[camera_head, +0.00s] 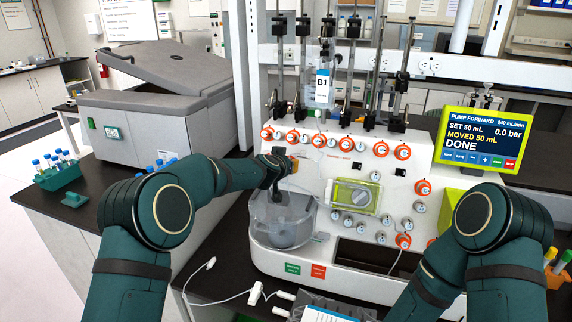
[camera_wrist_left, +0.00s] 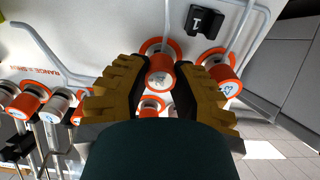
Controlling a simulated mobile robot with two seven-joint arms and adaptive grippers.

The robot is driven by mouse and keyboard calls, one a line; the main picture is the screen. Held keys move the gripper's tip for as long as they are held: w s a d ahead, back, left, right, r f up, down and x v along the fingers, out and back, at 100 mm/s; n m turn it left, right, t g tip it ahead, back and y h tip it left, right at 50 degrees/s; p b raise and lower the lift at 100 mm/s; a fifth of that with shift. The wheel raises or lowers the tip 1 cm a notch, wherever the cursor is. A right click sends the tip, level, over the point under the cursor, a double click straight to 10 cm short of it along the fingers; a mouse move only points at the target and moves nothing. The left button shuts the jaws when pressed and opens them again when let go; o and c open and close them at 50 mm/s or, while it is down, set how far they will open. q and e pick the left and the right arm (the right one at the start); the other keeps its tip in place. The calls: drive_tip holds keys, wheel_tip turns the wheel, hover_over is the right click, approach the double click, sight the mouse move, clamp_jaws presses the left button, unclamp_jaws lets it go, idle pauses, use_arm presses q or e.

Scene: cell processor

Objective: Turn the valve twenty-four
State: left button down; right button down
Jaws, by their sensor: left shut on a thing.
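The white cell processor (camera_head: 330,185) stands on the dark bench with many orange-collared valves on its front. My left gripper (camera_head: 288,166) reaches the left side of its front panel. In the left wrist view, its yellow fingers (camera_wrist_left: 160,76) are shut on a white valve knob with an orange collar (camera_wrist_left: 160,48). I cannot read that knob's number for certain. A neighbouring valve (camera_wrist_left: 222,80) sits just right of the fingers, its label looking like 23. My right arm (camera_head: 487,220) comes in from the right; its gripper is out of view.
A clear round bowl (camera_head: 283,222) sits below my left gripper. A yellow-green pump unit (camera_head: 354,196) is at the panel's middle. The screen (camera_head: 482,138) reads "PUMP FORWARD" and "DONE". A grey lidded box (camera_head: 150,105) and a tube rack (camera_head: 58,178) stand left.

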use_arm(q)
drive_tip(key=shift+r+n, duration=0.1)
drive_tip(key=shift+n, duration=0.2)
drive_tip(key=n, duration=0.3)
drive_tip(key=shift+n+p, duration=0.3)
drive_tip(key=shift+n, duration=0.1)
drive_tip(key=n, duration=0.4)
drive_tip(key=shift+a+n, duration=0.1)
drive_tip(key=shift+n, duration=0.2)
drive_tip(key=n, duration=0.4)
drive_tip(key=shift+n, duration=0.3)
drive_tip(key=n, duration=0.4)
drive_tip(key=c, duration=1)
unclamp_jaws()
drive_tip(key=shift+w, duration=0.1)
